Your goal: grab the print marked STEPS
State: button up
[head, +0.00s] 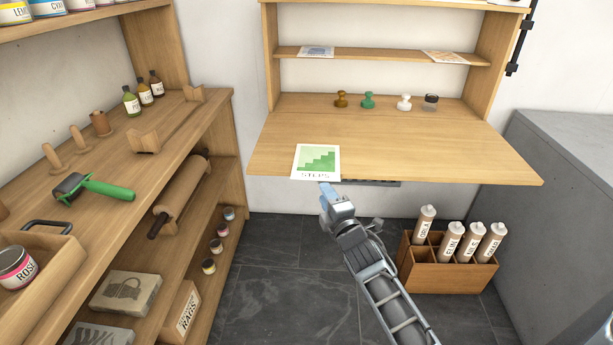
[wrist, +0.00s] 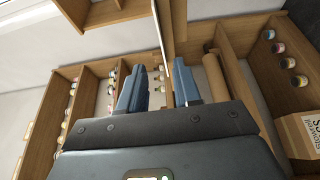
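The print marked STEPS (head: 318,160), a white sheet with a green stair picture, lies flat at the front edge of the wooden fold-down desk (head: 420,150). Its label is along the near side, at the desk's edge. My gripper (head: 327,190) is just in front of that edge, below the label. In the wrist view my gripper (wrist: 160,80) has its two blue-grey fingers apart, with nothing seen held between them. A thin pale edge runs down toward the gap; I cannot tell whether it is the print or the desk.
Several stamps, including a green one (head: 367,101), stand at the back of the desk. Other prints lie on the shelf above (head: 380,56). A wooden crate of labelled tubes (head: 450,277) stands on the floor at right. A shelf bench (head: 160,180) fills the left.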

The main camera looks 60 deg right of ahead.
jog(key=p+x, duration=0.1)
jog(key=x, duration=0.6)
jog(key=shift+w+f, duration=0.2)
jog(key=shift+w, duration=0.3)
jog(key=shift+c, duration=0.2)
grip_shut()
